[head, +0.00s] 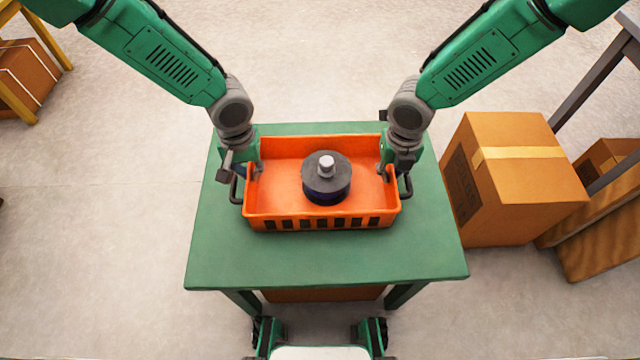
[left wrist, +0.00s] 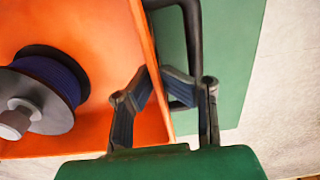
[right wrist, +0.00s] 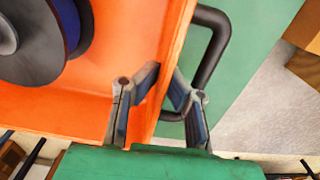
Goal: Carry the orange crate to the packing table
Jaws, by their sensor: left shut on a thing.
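The orange crate (head: 320,222) rests upright on a green table (head: 320,268) in front of me. A dark spool (head: 326,182) with a light hub stands inside it. Black handles stick out from its two ends. My left gripper (head: 250,172) is at the crate's left end; in the left wrist view its fingers (left wrist: 157,78) pinch the crate's wall beside the handle. My right gripper (head: 390,168) is at the right end; in the right wrist view its fingers (right wrist: 167,75) are closed on the wall from both sides. I cannot tell which table is the packing table.
A taped cardboard box (head: 515,185) stands right of the green table, near a rack with grey posts (head: 600,80) and more boxes. A yellow-framed stand (head: 50,35) with a brown box (head: 25,75) is at far left. The floor left and behind is clear.

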